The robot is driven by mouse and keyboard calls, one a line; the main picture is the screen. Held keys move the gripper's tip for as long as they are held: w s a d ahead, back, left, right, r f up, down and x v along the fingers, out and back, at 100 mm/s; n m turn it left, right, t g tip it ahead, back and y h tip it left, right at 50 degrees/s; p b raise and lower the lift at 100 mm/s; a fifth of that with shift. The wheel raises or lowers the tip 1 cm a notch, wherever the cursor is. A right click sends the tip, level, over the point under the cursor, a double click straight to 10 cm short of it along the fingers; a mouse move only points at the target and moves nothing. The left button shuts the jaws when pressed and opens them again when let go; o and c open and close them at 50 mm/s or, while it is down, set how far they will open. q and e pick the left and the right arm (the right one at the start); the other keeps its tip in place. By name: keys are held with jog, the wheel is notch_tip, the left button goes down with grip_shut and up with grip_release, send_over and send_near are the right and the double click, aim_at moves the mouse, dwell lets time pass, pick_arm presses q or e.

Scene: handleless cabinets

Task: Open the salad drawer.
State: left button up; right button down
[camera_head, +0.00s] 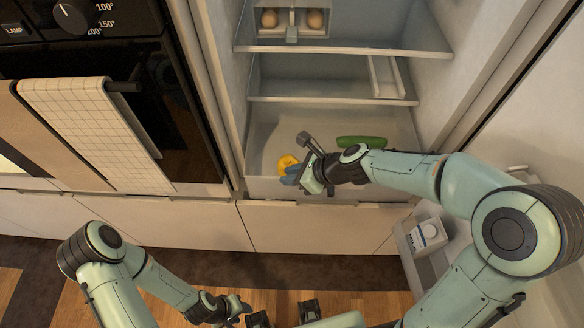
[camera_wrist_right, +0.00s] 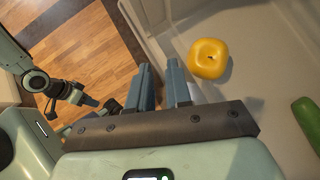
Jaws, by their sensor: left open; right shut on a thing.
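The salad drawer (camera_head: 266,187) is the pale bin at the bottom of the open fridge. A yellow vegetable (camera_head: 287,164) and a green cucumber (camera_head: 362,141) lie inside it. My right gripper (camera_head: 294,176) reaches down at the drawer's front. In the right wrist view its two fingers (camera_wrist_right: 162,82) stand on either side of the drawer's front wall (camera_wrist_right: 142,30) and are shut on it. The yellow vegetable (camera_wrist_right: 208,58) lies just inside, beside the inner finger. My left gripper (camera_head: 236,308) is open and empty, low over the floor, well away from the drawer.
Fridge shelves (camera_head: 330,99) and an egg holder (camera_head: 291,20) are above the drawer. The open fridge door at right has a shelf holding a white carton (camera_head: 428,236). An oven with towels (camera_head: 90,115) is at left. Wooden floor (camera_head: 280,303) lies in front.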

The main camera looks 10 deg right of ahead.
pick_arm(q)
jog(key=shift+s, duration=0.15)
pick_arm(e)
jog(key=shift+s, duration=0.25)
jog(key=c, duration=1.2)
grip_release()
pick_arm(q)
jog(key=w+r+p, duration=0.1)
jog(key=r, duration=0.1)
jog(key=w+r+p, duration=0.2)
jog(key=shift+w+r, duration=0.1)
pick_arm(e)
jog(key=v, duration=1.3)
jog(key=shift+s+r, duration=0.1)
pick_arm(q)
jog(key=shift+a, duration=0.1)
